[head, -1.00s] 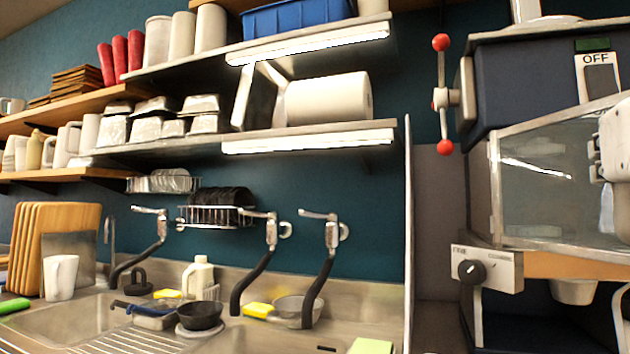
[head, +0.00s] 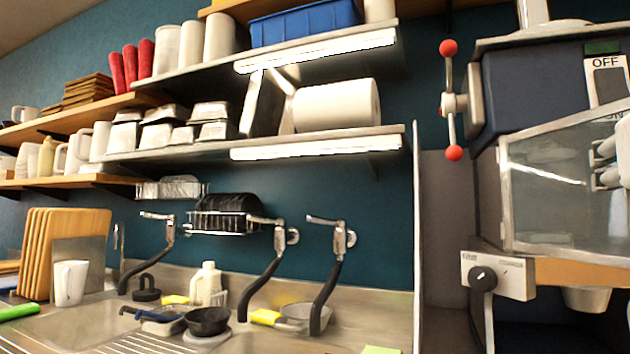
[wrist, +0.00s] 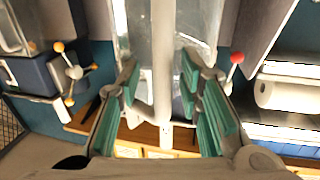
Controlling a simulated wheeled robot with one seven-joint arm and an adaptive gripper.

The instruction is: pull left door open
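A dark machine (head: 540,85) with a clear, metal-framed panel (head: 560,190) stands at the right of the head view; I cannot tell for certain whether this panel is the left door. Part of my gripper (head: 611,160) shows at the right edge, in front of the panel. In the wrist view my gripper (wrist: 163,105) has its teal-padded fingers spread apart. A pale upright bar (wrist: 163,60) shows between the fingers, with clear panes behind it. I see no finger pressed on the bar, and its depth is hard to judge.
A lever with red balls (head: 450,103) sticks out left of the machine. A control box with a knob (head: 497,275) sits below the panel. Shelves with a paper roll (head: 337,105) and a counter with sink taps (head: 330,250) lie to the left.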

